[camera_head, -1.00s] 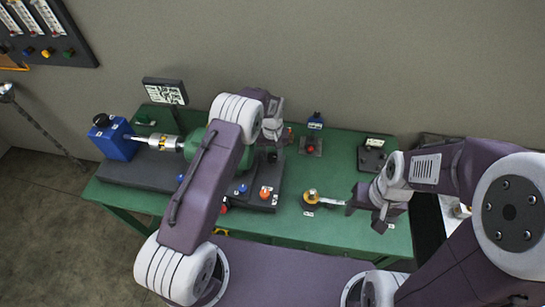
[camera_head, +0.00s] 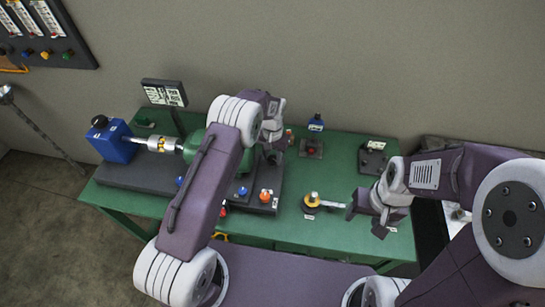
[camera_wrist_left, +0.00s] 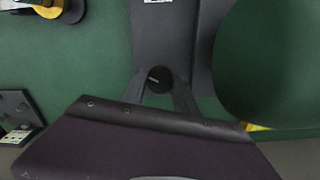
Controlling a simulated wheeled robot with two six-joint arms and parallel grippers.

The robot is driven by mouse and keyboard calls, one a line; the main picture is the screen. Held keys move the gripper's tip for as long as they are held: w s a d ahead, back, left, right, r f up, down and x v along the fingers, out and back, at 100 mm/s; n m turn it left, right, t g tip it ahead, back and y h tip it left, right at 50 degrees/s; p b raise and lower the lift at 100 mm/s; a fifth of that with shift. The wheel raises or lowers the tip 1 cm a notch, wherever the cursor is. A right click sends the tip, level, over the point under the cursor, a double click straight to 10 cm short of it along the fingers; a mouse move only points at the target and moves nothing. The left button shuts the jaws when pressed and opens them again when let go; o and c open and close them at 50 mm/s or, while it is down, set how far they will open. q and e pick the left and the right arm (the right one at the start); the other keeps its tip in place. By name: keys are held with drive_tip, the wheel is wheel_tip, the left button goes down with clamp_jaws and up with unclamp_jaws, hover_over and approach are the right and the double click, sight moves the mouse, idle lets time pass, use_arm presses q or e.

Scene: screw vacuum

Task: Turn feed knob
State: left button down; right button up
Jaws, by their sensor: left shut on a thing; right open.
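A round black knob (camera_wrist_left: 160,78) with a white pointer line shows in the left wrist view, on a dark grey panel (camera_wrist_left: 160,35). The fingers of my left gripper (camera_wrist_left: 163,84) are shut on it from both sides. My right gripper (camera_head: 357,206) is open and empty, by the outer end of a pale lever on a yellow and black dial (camera_head: 312,202).
The green table (camera_head: 295,235) carries a blue box (camera_head: 112,140) at left, a display sign (camera_head: 164,93), an orange button (camera_head: 265,195) and a dark switch box (camera_head: 374,157) at right. A large green rounded body (camera_wrist_left: 270,60) stands close beside my left gripper.

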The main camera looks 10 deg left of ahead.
sight(273, 158)
use_arm(q)
drive_tip(key=shift+w+r, duration=0.25)
drive_tip(key=shift+w, duration=0.05)
drive_tip(key=c, duration=1)
unclamp_jaws()
drive_tip(key=shift+o, duration=0.3)
drive_tip(key=shift+s+f, duration=0.1)
wheel_tip(273, 158, up, 9)
drive_tip(key=b, duration=0.1)
drive_tip(key=shift+b, duration=0.35)
